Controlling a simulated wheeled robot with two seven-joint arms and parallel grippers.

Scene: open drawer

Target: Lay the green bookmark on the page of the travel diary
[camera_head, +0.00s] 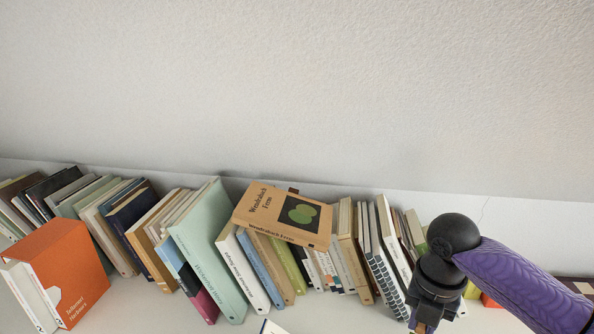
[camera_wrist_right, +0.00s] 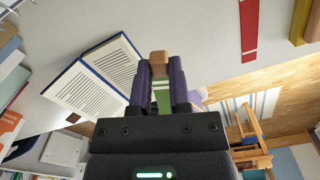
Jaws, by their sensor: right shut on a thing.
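My right gripper (camera_wrist_right: 159,75) is shut on a green strip, the green bookmark (camera_wrist_right: 162,98), with a tan block-like end (camera_wrist_right: 159,57) between the purple fingers. An open book with printed pages and blue cover edges, apparently the travel diary (camera_wrist_right: 85,88), lies left of the fingers in the wrist view. The bookmark is apart from its pages in that picture; the height between them is hard to judge. In the head view my right gripper (camera_head: 424,318) is at the bottom edge, its tips mostly cut off. A blue-edged white corner (camera_head: 270,328) shows at the bottom. My left gripper is out of view.
A row of leaning books, including a mint one (camera_head: 208,250), stands along the wall; a tan book (camera_head: 262,205) lies on top. A red strip (camera_wrist_right: 249,28) lies on the white surface. A wooden chair (camera_wrist_right: 250,135) shows beyond.

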